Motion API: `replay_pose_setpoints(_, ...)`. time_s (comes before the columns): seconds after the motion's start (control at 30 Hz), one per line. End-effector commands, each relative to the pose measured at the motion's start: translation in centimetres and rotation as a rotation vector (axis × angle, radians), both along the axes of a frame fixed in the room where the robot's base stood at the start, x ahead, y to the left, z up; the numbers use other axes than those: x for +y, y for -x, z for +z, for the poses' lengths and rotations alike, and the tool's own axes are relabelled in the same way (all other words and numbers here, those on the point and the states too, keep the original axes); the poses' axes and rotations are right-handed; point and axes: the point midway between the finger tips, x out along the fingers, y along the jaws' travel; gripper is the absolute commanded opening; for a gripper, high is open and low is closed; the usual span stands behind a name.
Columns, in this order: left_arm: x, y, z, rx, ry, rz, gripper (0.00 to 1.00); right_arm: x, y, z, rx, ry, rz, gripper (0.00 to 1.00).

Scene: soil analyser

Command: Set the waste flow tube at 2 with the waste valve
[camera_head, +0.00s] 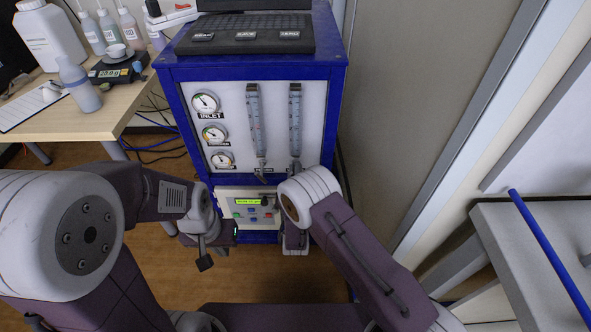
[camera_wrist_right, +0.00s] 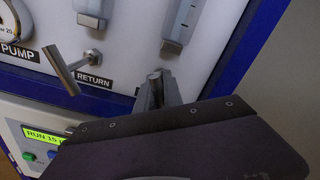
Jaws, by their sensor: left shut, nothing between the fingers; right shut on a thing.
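The waste flow tube (camera_head: 295,120) is the right one of two clear upright tubes on the analyser's white panel. Its lower end shows in the right wrist view (camera_wrist_right: 182,25). I cannot read its level. My right gripper (camera_wrist_right: 157,88) is shut on the waste valve, just below that tube. The fingers and my wrist hide nearly all of the valve, so its angle cannot be told. In the head view my right arm hides this gripper. My left gripper (camera_head: 205,263) is shut and empty, low in front of the cabinet's left side, apart from it.
The return tube (camera_head: 254,118) stands left of the waste tube. The return valve handle (camera_wrist_right: 62,70) sticks out close to my right gripper. Gauges (camera_head: 205,103) line the panel's left. A control box (camera_head: 246,203) sits below. A table (camera_head: 105,122) with bottles stands left.

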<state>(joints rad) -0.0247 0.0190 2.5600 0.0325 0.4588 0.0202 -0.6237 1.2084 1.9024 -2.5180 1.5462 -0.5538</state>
Motion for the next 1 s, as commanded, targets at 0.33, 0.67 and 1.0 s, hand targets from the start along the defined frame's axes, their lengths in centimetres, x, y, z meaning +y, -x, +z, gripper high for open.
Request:
replay_pose_setpoints(0.33,0.0,0.0,-0.1,0.000,0.000,0.000,0.00,0.0,0.0,-0.1,0.001,0.000,-0.001,0.33)
replay_pose_setpoints(0.67,0.0,0.0,0.4,0.000,0.000,0.000,0.00,0.1,0.8,0.1,0.003,0.001,0.002,0.33)
replay_pose_setpoints(1.0,0.0,0.0,2.9,0.000,0.000,0.000,0.00,0.1,7.8,0.1,0.004,0.004,0.003,0.33)
